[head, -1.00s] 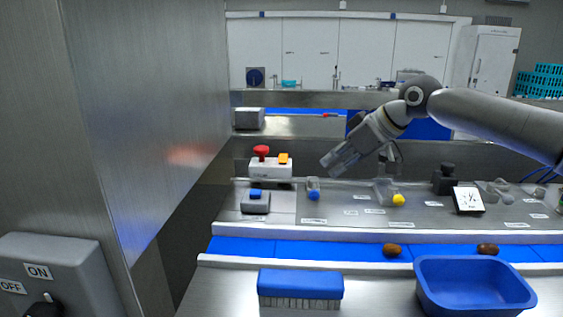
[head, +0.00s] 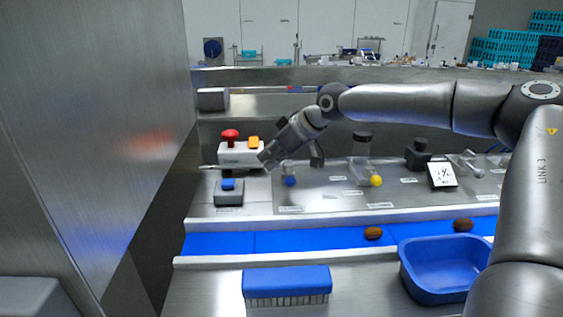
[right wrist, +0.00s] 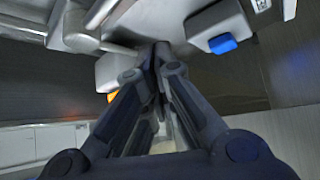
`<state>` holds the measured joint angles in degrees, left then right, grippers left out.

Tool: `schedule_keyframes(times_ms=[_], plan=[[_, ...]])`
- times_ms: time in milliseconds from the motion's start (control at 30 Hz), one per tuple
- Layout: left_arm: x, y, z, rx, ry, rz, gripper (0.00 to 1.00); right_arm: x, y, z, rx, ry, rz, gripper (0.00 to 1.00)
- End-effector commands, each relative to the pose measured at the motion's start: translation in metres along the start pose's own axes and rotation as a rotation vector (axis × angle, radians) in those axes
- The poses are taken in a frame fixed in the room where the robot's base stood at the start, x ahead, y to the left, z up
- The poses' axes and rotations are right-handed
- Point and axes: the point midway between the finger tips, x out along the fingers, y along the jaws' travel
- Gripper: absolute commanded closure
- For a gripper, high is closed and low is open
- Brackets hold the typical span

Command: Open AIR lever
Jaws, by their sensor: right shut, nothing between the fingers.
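My right gripper (head: 266,158) is shut and empty. In the head view it hangs in front of the white box's right end, left of a small clear fitting with a blue ball (head: 290,181). A second clear fitting with a yellow ball (head: 376,181) stands further right on the same steel panel. The panel's labels are too small to read, so I cannot tell which fitting is the AIR lever. In the right wrist view the closed fingers (right wrist: 160,55) point at the steel surface, beside a grey metal rod-like part (right wrist: 82,40). My left gripper is not in view.
A white box (head: 227,154) carries a red button (head: 230,135) and an orange one (head: 254,141). A grey box with a blue button (head: 229,185) stands below it. A blue belt (head: 310,238) carries brown dates. A blue brush (head: 286,281) and blue tub (head: 440,290) stand in front.

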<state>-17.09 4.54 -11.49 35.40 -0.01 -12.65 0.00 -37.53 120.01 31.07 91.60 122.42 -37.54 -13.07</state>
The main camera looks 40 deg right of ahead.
Motion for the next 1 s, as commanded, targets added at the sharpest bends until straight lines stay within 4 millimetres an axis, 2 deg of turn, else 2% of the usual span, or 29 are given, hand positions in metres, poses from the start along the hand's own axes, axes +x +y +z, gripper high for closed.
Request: schedule_keyframes(times_ms=[67,133,333,600,1000], plan=[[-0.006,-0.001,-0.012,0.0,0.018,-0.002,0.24,0.011,-0.001,0.0,0.0,-0.005,-0.001,1.0],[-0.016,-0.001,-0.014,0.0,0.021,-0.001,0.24,0.0,0.0,0.006,0.002,0.002,0.0,1.0],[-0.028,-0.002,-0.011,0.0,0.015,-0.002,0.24,-0.01,0.0,0.026,0.002,0.002,-0.001,1.0],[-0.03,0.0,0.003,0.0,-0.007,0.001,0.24,-0.011,-0.001,0.034,0.0,0.001,0.0,1.0],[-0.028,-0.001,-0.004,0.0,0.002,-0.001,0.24,-0.012,0.004,0.036,-0.002,0.002,-0.004,1.0]])
